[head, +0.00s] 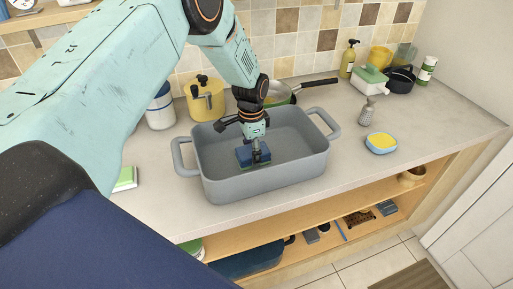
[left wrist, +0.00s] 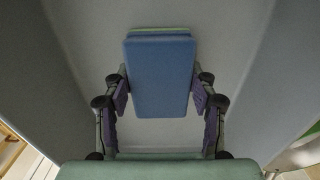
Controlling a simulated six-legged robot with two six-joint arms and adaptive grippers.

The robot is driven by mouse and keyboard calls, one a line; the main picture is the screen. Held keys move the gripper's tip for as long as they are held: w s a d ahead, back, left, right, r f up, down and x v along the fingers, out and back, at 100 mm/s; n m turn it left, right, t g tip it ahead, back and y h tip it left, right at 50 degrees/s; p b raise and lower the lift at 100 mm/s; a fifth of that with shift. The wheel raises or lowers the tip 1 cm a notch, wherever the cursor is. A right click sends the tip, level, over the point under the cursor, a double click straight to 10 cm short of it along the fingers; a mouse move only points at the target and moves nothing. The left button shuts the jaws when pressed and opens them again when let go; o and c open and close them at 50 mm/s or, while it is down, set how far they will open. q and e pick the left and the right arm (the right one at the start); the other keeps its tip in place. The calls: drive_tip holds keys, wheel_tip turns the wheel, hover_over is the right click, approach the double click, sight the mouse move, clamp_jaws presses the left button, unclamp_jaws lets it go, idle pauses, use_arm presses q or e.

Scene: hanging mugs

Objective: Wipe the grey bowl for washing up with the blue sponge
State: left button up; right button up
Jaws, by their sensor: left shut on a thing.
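The grey bowl for washing up (head: 220,176) is a rectangular tub with two side handles on the counter. My left gripper (head: 256,150) reaches down into it from above. It is shut on the blue sponge (head: 247,156), which is low inside the bowl. In the left wrist view the blue sponge (left wrist: 160,75) sits between the fingers of my left gripper (left wrist: 160,92), with a green-yellow edge at its far end. The bowl (left wrist: 90,40) fills the background there. I cannot tell whether the sponge touches the bowl's floor. My right gripper is not in view.
A yellow canister (head: 205,100) and a pan (head: 280,93) stand behind the bowl. A yellow sponge in a blue dish (head: 381,143) and a grey patterned shaker (head: 366,115) are to the right. A green-and-white block (head: 125,180) lies left. The counter's right front is clear.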

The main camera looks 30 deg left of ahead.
sight(242, 153)
use_arm(q)
drive_tip(key=shift+w, duration=0.1)
drive_tip(key=shift+s+a, duration=0.15)
drive_tip(key=shift+s, duration=0.1)
drive_tip(key=shift+s+a+f+p, duration=0.1)
drive_tip(key=shift+s+a+p, duration=0.85)
drive_tip(key=shift+s+p, duration=0.15)
drive_tip(key=shift+d, duration=0.1)
drive_tip(key=shift+w+d+f+b, duration=0.15)
drive_tip(key=shift+w+d+b, duration=0.55)
drive_tip(key=shift+w+b, duration=0.3)
drive_tip(key=shift+w+d+b, duration=0.3)
drive_tip(key=shift+w+d, duration=0.1)
drive_tip(key=shift+r, duration=0.2)
